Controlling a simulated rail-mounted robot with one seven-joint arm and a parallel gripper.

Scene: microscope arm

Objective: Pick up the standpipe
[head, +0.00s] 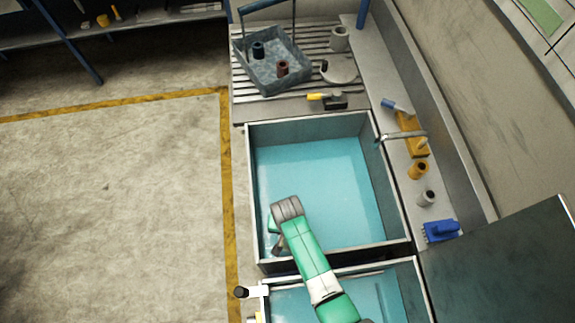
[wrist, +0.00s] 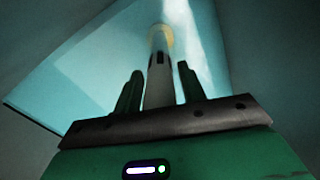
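The standpipe (wrist: 158,75) is a pale grey tube with dark slots and a yellowish ring at its far end. It shows in the wrist view between the two fingers of my gripper (wrist: 160,88). The fingers are apart, one on each side of the tube, with narrow gaps showing. The tube's near end is hidden behind the gripper body. In the head view my wrist is low inside the blue-lined basin (head: 330,170), at its near left corner. My arm hides most of the gripper and the standpipe there.
The basin walls are close around my gripper. A second basin (head: 395,290) adjoins in front. A faucet (head: 402,136) reaches over the right rim. A ledge on the right holds an orange cup (head: 418,170), a grey cup (head: 426,198) and a blue brush (head: 441,231). A basket (head: 272,85) stands behind.

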